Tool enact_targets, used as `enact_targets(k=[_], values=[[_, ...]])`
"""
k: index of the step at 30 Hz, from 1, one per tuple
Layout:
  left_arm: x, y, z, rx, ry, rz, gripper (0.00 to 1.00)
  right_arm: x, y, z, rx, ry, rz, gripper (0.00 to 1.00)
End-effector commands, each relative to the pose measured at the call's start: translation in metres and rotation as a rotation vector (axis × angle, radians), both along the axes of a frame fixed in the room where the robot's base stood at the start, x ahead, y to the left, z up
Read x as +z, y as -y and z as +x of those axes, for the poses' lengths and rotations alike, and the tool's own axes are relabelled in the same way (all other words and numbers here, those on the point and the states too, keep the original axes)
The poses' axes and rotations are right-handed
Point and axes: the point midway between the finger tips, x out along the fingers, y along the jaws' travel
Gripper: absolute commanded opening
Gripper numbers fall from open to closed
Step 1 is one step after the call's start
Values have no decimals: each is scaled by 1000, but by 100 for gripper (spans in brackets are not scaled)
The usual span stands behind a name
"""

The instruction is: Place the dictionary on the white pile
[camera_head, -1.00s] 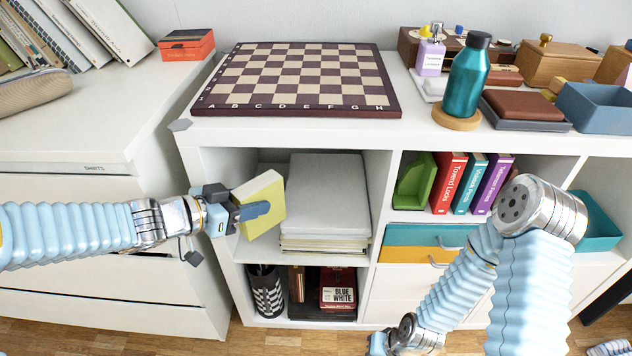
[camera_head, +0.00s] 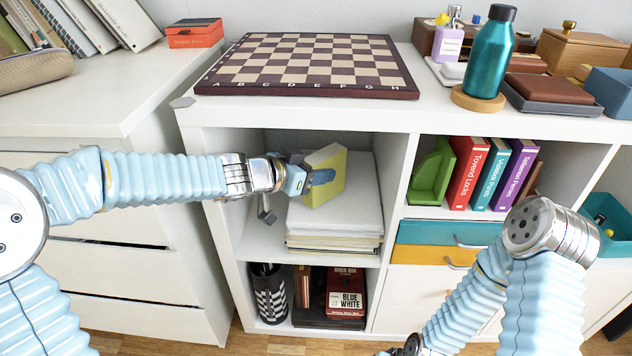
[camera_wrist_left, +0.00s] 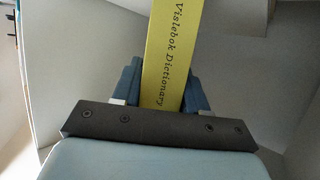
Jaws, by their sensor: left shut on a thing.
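The yellow dictionary (camera_head: 327,176) is in my left gripper (camera_head: 318,178), tilted, inside the upper left compartment of the white shelf. In the left wrist view the dictionary's spine (camera_wrist_left: 172,55) reads "Vislebok Dictionary" and sits between the two blue fingers of my left gripper (camera_wrist_left: 160,88). The white pile (camera_head: 350,215), a stack of white sheets or books, lies on the compartment floor. The dictionary overlaps the pile's top in the head view; I cannot tell whether they touch. The right gripper is out of view; only my right arm shows.
The shelf's upright divider (camera_head: 399,175) stands right of the pile. A chessboard (camera_head: 310,65) lies on the shelf top above. Red, teal and purple books (camera_head: 468,172) stand in the right compartment. A checkered cup (camera_head: 269,291) and a red box (camera_head: 346,292) are below.

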Motion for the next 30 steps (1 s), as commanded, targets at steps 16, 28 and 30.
enact_targets(k=[16,28,30], values=[[-8,0,0,0,1,0,61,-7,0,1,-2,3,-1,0],[-2,-2,-1,1,2,0,68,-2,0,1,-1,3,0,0],[3,-8,-7,2,2,1,68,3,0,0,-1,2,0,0]])
